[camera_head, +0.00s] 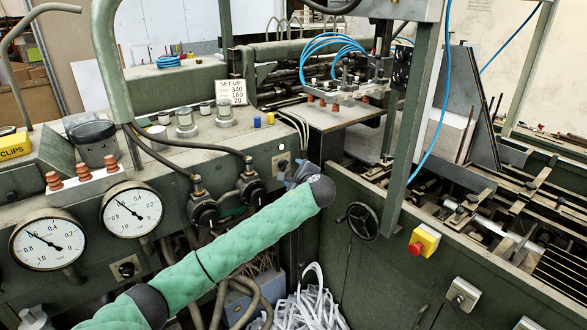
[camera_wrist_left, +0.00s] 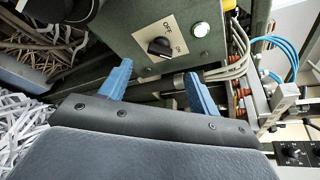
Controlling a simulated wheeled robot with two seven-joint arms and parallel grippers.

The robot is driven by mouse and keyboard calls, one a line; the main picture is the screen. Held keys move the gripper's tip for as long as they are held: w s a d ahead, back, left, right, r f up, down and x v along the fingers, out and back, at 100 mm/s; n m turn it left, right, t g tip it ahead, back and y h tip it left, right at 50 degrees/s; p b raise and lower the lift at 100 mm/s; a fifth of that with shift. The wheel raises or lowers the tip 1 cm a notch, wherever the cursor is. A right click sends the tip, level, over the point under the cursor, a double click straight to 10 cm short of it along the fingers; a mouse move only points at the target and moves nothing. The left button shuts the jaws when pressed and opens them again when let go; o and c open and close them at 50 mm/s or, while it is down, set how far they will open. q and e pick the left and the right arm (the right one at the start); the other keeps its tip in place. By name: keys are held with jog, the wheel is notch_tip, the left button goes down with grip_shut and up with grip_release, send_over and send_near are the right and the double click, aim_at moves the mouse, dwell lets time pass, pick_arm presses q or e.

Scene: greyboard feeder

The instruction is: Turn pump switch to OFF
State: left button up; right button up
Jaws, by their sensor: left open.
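The pump switch is a black rotary knob (camera_wrist_left: 160,47) on a pale plate marked OFF and ON, on a green panel in the left wrist view. The knob looks turned along the ON side, but its pointer is too small to be sure. My left gripper (camera_wrist_left: 158,71) is open and empty, its two blue fingers apart on either side below the knob and not visibly touching it. In the head view, my left gripper (camera_head: 298,173) is at the panel's right end, mostly behind my green-sleeved arm, close to the switch plate (camera_head: 282,163). My right gripper is not in view.
A lit round button (camera_wrist_left: 200,28) sits right of the knob, with grey cables beyond it. Two gauges (camera_head: 132,208) are on the panel. A handwheel (camera_head: 362,221) and a red-and-yellow stop button (camera_head: 423,243) are to the right. Paper strips (camera_head: 300,309) lie below.

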aim_at(285, 167)
pick_arm(q)
jog(key=shift+m, duration=0.5)
jog(key=p+x, duration=0.2)
jog(key=x, duration=0.4)
jog(key=shift+w+a+p, duration=0.15)
jog(key=shift+w+p, duration=0.15)
jog(key=shift+p, duration=0.05)
jog(key=shift+w+a+f, duration=0.2)
jog(key=shift+w+f, duration=0.1)
jog(key=shift+w, duration=0.25)
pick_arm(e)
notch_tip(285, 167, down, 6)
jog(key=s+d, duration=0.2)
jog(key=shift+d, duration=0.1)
pick_arm(q)
jog(key=c, duration=1)
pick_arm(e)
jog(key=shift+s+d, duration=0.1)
